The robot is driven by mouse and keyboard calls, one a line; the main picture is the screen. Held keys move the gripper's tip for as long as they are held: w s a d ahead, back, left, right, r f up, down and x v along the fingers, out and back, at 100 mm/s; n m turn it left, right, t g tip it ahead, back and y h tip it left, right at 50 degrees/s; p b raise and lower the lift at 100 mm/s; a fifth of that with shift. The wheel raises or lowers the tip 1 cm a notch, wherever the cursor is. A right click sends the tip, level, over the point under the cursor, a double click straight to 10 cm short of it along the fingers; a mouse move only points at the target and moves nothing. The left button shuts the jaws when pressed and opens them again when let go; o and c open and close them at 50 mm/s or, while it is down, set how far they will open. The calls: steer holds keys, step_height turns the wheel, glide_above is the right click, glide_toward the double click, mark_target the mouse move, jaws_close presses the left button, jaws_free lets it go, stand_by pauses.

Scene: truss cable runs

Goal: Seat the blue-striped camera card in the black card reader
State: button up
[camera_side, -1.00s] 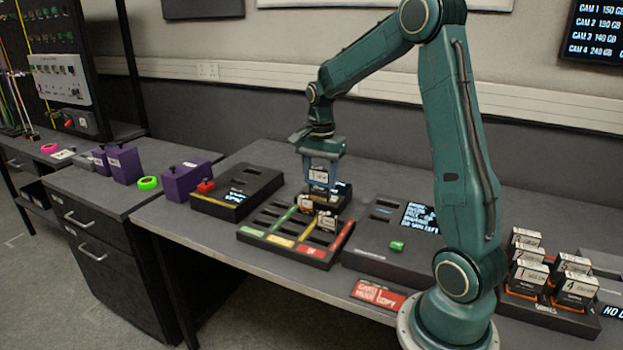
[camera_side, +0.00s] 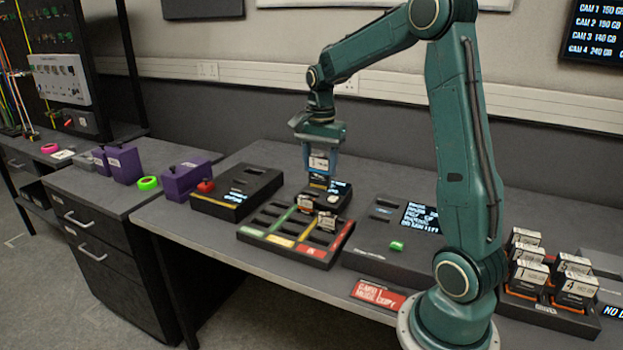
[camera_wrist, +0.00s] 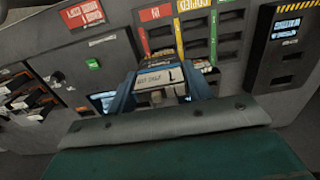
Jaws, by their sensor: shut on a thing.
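My gripper (camera_side: 319,170) is shut on a card with a white label (camera_side: 319,162) and holds it upright, raised above the desk. In the wrist view the card (camera_wrist: 158,76) sits between the blue fingers of my gripper (camera_wrist: 158,88). The black card reader (camera_side: 341,203), with a small lit screen, stands below and slightly right of the held card in the side view, behind the slotted tray. The card appears clear of the reader. In the wrist view my gripper hides most of the reader.
The slotted tray (camera_side: 272,251) with coloured strips holds a few cards near the reader. A black unit with a screen (camera_side: 238,207) lies left. A wide dark console (camera_side: 372,257) with a green button is right. Several labelled cards (camera_side: 527,262) stand in a rack far right.

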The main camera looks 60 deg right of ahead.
steer(key=shift+w+d, duration=0.1)
steer(key=w+d+f, duration=0.4)
steer(key=w+d, duration=0.2)
steer(key=d, duration=0.4)
steer(key=w+d+f, duration=0.5)
steer(key=w+d, duration=0.1)
steer(key=d, duration=0.3)
steer(key=shift+w+d, duration=0.15)
steer(key=shift+d, duration=0.25)
steer(key=shift+f, duration=0.1)
steer(key=shift+f, duration=2.95)
steer(key=shift+f, duration=1.35)
stand_by(1.2)
